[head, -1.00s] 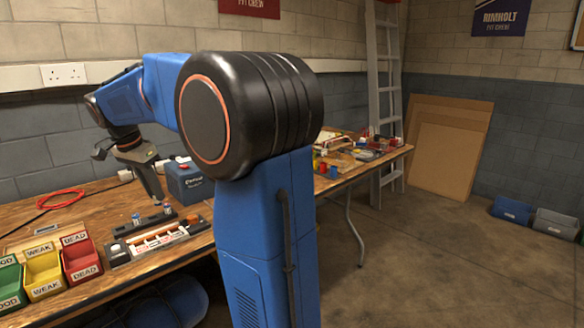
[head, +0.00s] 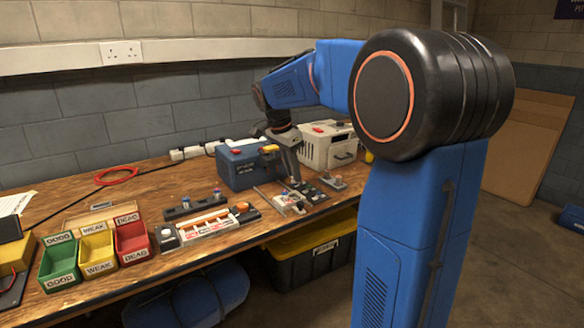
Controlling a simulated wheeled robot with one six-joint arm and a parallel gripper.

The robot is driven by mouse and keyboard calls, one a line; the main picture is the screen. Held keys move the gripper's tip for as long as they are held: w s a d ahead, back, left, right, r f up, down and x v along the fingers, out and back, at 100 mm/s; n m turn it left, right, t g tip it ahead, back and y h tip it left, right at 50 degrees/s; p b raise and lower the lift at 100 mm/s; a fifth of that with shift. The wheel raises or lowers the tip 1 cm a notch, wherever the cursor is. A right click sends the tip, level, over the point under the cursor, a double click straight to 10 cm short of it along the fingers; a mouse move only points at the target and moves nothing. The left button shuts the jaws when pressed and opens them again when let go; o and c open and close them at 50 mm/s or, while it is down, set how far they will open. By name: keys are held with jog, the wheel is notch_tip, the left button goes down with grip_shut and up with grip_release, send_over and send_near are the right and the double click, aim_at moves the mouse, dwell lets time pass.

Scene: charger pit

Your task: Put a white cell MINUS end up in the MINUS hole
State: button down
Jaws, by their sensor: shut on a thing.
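My gripper (head: 294,179) points down over a small grey device with a dark block (head: 290,202) to the right of the blue box. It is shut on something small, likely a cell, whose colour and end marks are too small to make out. Two small cells (head: 187,202) (head: 217,192) stand upright in a dark rack (head: 196,209) at the back of the bench. I cannot tell which hole is the MINUS hole, or whether the held piece touches the device.
A white and orange charger tray (head: 208,225) lies in front of the rack. Green (head: 60,262), yellow (head: 97,250) and red (head: 132,241) bins stand at left. A blue box (head: 238,169) and a white case (head: 326,146) stand behind the gripper. A small grey box (head: 332,182) is to its right.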

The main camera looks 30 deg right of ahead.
jog(key=shift+a+f, duration=0.15)
jog(key=shift+f, duration=2.4)
jog(key=shift+f, duration=0.3)
jog(key=c, duration=1.6)
grip_release()
jog(key=shift+o, duration=0.2)
jog(key=shift+r, duration=0.15)
jog(key=shift+r, duration=3.35)
